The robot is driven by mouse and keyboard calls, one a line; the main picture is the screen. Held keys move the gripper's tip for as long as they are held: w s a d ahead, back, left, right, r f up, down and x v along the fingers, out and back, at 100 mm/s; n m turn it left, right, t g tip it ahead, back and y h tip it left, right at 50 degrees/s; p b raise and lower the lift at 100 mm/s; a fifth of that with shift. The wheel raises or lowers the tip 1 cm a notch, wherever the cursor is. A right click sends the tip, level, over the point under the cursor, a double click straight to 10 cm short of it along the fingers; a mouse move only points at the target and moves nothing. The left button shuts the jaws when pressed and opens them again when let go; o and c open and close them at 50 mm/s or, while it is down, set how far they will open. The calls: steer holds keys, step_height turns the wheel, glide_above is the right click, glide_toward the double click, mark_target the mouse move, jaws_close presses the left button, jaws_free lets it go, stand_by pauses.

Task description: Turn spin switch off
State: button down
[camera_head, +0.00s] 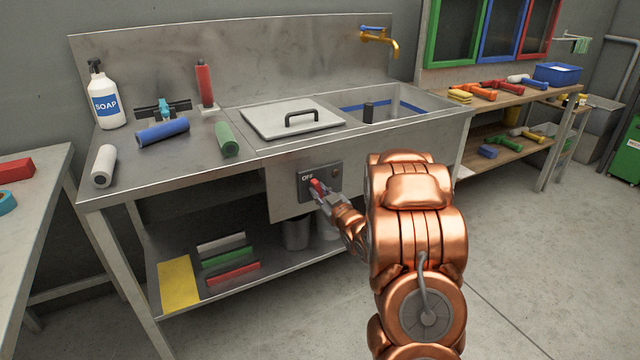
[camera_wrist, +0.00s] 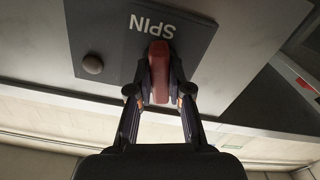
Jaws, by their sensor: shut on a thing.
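The spin switch is a red lever (camera_head: 318,187) on a dark panel (camera_head: 334,170) on the sink unit's front. In the head view, part of a white label shows at the panel's upper left. In the wrist view the red lever (camera_wrist: 159,72) stands out from the dark panel (camera_wrist: 105,30), below the upside-down word SPIN. My gripper (camera_head: 325,196) is at the lever from the front, and in the wrist view its two fingers (camera_wrist: 159,92) are shut on the lever's sides. A round knob (camera_wrist: 93,64) sits beside it on the panel. The lever's exact setting is hard to tell.
The steel sink unit has a lidded basin (camera_head: 265,122) above the panel. A lower shelf (camera_head: 270,258) is under the panel. Open floor (camera_head: 530,260) lies to the right.

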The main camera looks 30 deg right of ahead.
steer(key=shift+m+p, duration=1.25)
steer(key=shift+m, duration=0.45)
steer(key=c, duration=1.1)
jaws_free()
steer(key=s, duration=0.7)
steer(key=shift+s+a, duration=0.25)
steer(key=shift+a, duration=0.05)
